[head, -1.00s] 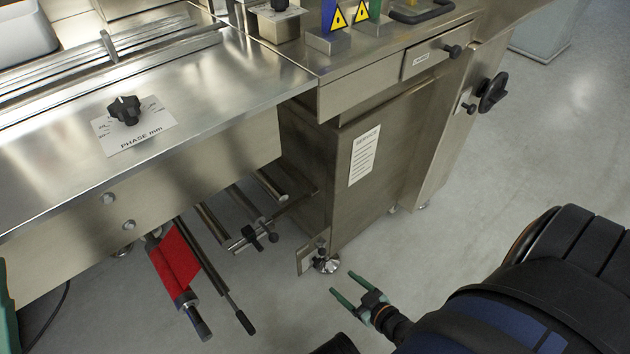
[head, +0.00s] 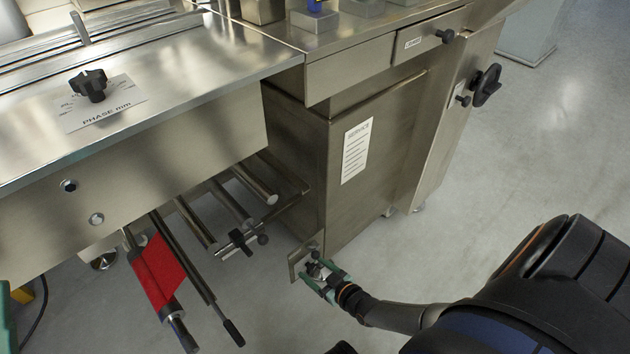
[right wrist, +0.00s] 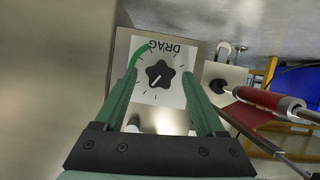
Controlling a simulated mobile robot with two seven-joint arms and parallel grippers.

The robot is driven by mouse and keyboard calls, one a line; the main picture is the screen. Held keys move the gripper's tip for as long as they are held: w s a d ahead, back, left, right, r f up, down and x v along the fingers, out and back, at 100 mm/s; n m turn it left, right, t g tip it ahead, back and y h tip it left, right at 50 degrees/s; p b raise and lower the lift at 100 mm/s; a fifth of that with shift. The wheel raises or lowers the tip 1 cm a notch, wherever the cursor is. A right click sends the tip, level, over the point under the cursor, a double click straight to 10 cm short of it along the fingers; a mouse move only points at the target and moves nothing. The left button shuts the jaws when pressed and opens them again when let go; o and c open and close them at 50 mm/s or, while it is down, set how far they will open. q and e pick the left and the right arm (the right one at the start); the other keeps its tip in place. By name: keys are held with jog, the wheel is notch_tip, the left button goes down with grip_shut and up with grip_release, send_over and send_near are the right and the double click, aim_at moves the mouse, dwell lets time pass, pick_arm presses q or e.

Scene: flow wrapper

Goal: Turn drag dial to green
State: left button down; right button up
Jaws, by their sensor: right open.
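The drag dial (right wrist: 159,75) is a black star-shaped knob on a white plate (right wrist: 172,97) marked DRAG, with tick marks and a green arc at one end of its scale. In the head view the dial (head: 315,268) is small, low on the machine, and partly hidden by my right gripper. My right gripper (head: 322,282) is open, with its green fingers pointing at the plate. In the right wrist view the two fingers (right wrist: 162,85) stand on either side of the knob, apart from it. A sliver of green at the left edge of the head view may be my left arm; its gripper is not visible.
A red roll (head: 160,272) and several metal bars stick out under the machine, left of the dial. Another black star knob (head: 90,85) sits on the PHASE mm plate above. The cabinet (head: 345,190) rises beside the dial. Open floor lies to the right.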

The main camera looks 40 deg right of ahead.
jog(key=shift+c, duration=0.4)
grip_shut()
jog(key=shift+m+y, duration=0.3)
jog(key=shift+d+m+y, duration=0.2)
jog(key=shift+m+y, duration=0.5)
jog(key=shift+m, duration=0.2)
jog(key=shift+f+m+y, duration=0.1)
jog(key=shift+m+y, duration=0.6)
jog(key=shift+m, duration=0.5)
jog(key=shift+o, duration=0.4)
grip_release()
jog(key=shift+d, duration=0.1)
